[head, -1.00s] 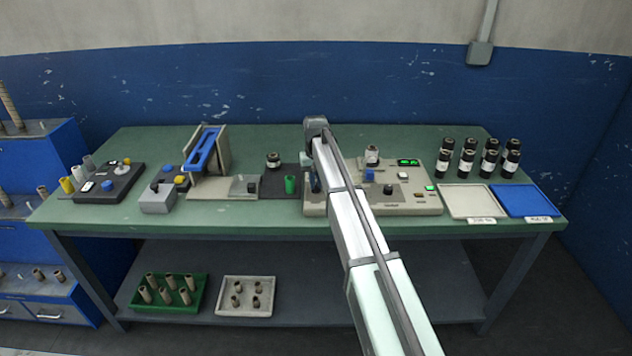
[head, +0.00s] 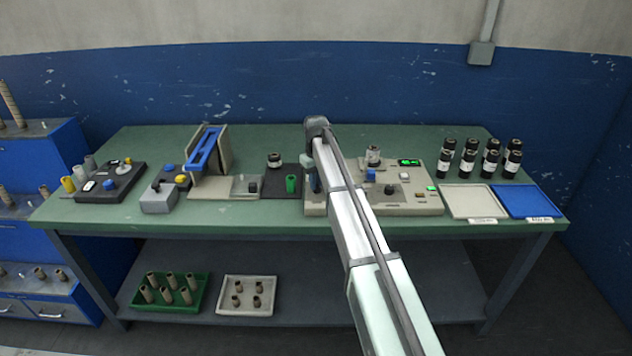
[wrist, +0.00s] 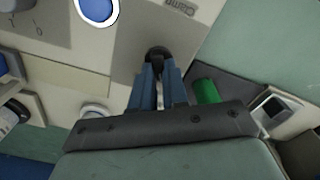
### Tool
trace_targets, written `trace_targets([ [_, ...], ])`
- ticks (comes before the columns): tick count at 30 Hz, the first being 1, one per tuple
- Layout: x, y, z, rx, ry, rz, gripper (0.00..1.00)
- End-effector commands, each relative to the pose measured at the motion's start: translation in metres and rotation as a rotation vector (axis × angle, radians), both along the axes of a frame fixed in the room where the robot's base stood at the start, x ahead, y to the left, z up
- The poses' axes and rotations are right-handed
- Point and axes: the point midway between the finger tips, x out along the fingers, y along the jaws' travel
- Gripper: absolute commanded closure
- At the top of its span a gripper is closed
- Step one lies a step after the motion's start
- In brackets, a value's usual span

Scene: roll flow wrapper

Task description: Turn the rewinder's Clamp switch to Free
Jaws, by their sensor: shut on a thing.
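The rewinder (head: 412,208) is the beige machine right of the table's middle, with a lit green display, a blue knob and a black knob on top. My arm crosses over its left part in the head view. In the wrist view my gripper (wrist: 158,72) points at the rewinder's panel, its blue fingers shut on a dark round switch (wrist: 157,53). The printed word Clamp (wrist: 181,6) shows upside down near this switch. The fingers hide most of the switch, so I cannot tell which way it points.
A green cylinder (wrist: 206,92) stands close beside the fingers; it also shows in the head view (head: 291,184). A blue round button (wrist: 97,8) lies on the panel nearby. A beige tray (head: 474,213), a blue tray (head: 525,212) and several black rolls (head: 470,160) are at right.

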Motion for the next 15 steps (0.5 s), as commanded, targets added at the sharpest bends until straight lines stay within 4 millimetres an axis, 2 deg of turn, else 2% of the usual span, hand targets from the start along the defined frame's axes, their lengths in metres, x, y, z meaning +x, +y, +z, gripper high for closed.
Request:
trace_targets([
  [4,0.0001,0.0001,0.0002,0.0,0.0,0.0,1.0],
  [5,0.0001,0.0001,0.0002,0.0,0.0,0.0,0.83],
  [6,0.0001,0.0001,0.0002,0.0,0.0,0.0,0.8],
  [12,0.0,0.0,0.0001,0.0,0.0,0.0,0.61],
  [15,0.0,0.0,0.0001,0.0,0.0,-0.001,0.61],
])
